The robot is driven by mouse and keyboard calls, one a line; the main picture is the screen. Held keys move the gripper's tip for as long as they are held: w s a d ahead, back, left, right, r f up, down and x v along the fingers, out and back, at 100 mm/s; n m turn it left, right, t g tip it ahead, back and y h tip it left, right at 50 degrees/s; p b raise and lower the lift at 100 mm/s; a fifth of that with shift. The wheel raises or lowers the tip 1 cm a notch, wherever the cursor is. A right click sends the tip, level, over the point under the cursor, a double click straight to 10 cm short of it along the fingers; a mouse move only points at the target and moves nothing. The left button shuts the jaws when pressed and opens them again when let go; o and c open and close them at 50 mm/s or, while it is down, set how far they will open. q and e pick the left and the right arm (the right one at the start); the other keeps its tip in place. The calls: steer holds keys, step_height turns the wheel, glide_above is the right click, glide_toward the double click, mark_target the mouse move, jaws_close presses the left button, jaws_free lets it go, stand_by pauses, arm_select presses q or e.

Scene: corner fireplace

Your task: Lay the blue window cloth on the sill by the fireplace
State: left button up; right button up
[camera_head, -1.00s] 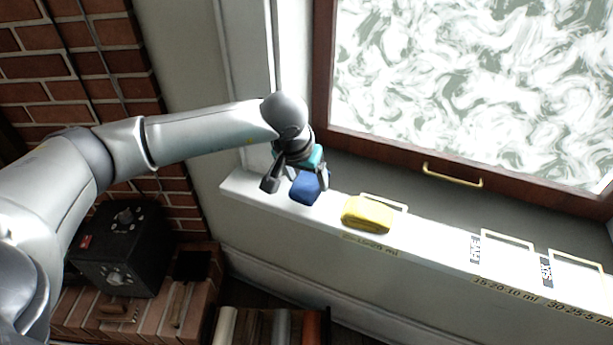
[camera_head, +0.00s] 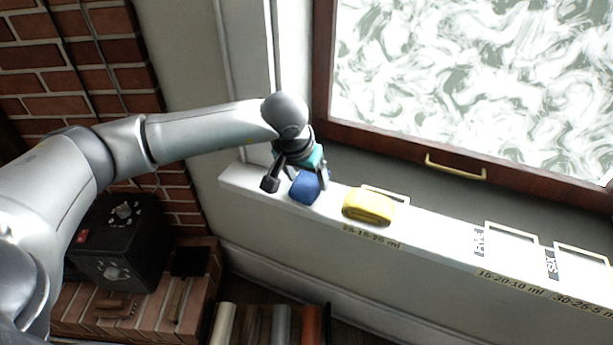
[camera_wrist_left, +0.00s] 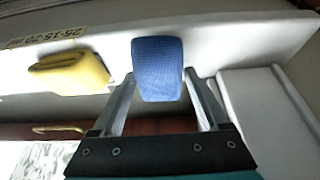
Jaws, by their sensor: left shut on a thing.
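The blue window cloth (camera_head: 305,186) is a small folded block at the left end of the white sill (camera_head: 440,235). My left gripper (camera_head: 308,179) is shut on it from above. In the left wrist view the blue cloth (camera_wrist_left: 158,68) sits between the tips of the two fingers (camera_wrist_left: 162,92), over the sill (camera_wrist_left: 215,40). I cannot tell whether the cloth touches the sill or hangs just above it. My right gripper is not in view.
A folded yellow cloth (camera_head: 369,207) lies on the sill to the right, apart from the blue one. Several pale frames and printed labels lie further right. The window (camera_head: 470,90) with a brass handle (camera_head: 455,168) is behind. A black box (camera_head: 118,240) stands on the brick hearth.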

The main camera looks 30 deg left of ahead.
arm_select(q)
steer(key=shift+f+b, duration=0.6)
steer(key=shift+f, duration=0.05)
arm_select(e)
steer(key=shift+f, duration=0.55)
arm_select(q)
steer(key=o, duration=1.1)
steer(key=shift+p+v, duration=2.7)
steer(key=shift+v, duration=4.95)
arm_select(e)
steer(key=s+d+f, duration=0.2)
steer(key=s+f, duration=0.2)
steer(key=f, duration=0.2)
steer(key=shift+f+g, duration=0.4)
arm_select(q)
steer(key=shift+d, duration=0.1)
